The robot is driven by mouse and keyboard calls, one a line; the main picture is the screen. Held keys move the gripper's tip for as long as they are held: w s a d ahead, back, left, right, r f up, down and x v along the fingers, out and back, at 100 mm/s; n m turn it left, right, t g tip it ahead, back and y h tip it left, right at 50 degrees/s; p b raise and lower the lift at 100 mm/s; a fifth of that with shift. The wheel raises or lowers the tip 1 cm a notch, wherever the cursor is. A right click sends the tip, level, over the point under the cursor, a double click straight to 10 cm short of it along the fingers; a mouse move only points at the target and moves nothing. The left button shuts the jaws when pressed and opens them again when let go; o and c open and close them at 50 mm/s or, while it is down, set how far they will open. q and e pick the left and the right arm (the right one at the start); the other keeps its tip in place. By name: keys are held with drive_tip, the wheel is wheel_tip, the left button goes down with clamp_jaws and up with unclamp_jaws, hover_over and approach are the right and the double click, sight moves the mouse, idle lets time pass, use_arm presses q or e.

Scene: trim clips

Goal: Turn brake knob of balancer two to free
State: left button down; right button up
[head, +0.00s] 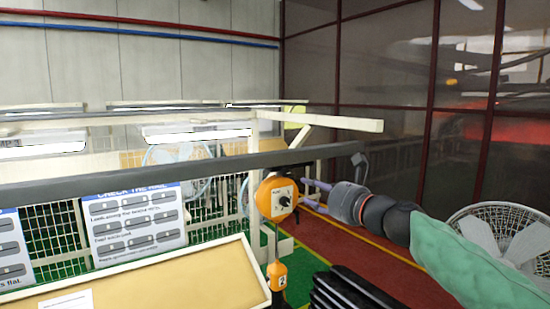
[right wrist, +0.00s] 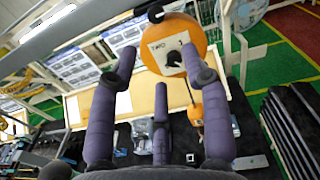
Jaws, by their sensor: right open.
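The orange balancer (head: 267,197) hangs under the grey rail, with a grey plate and a black brake knob (head: 284,201) on its face. A smaller orange block (head: 277,276) marked 2 hangs below it. My right gripper (head: 314,194) is open, just right of the balancer, fingers pointing at its face. In the right wrist view, the balancer (right wrist: 193,32) and knob (right wrist: 173,59) show between the spread purple fingers of the gripper (right wrist: 178,45). The fingers look apart from the knob. The knob's setting is too small to read. My left gripper is out of view.
The grey rail (head: 150,183) runs just above the balancer. A cream-rimmed board (head: 190,278) lies below left, and sign sheets (head: 137,222) hang behind it. Black ribbed parts (head: 350,290) stand below my right arm. A fan (head: 505,240) stands at right.

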sight(286, 174)
drive_tip(key=p+x, duration=0.1)
drive_tip(key=x, duration=0.1)
drive_tip(key=r+p+x, duration=0.1)
drive_tip(key=x, duration=0.2)
drive_tip(key=p+x, duration=0.1)
drive_tip(key=x, duration=0.2)
drive_tip(key=shift+w+a+r, duration=0.1)
drive_tip(key=shift+w+r, duration=0.05)
drive_tip(key=shift+r, duration=0.15)
drive_tip(key=shift+w+a, duration=0.3)
drive_tip(key=shift+w, duration=0.25)
drive_tip(key=shift+w+a+p, duration=0.25)
drive_tip(key=shift+a+p, duration=0.05)
drive_tip(key=shift+p, duration=0.05)
drive_tip(key=shift+f, duration=0.1)
clamp_jaws()
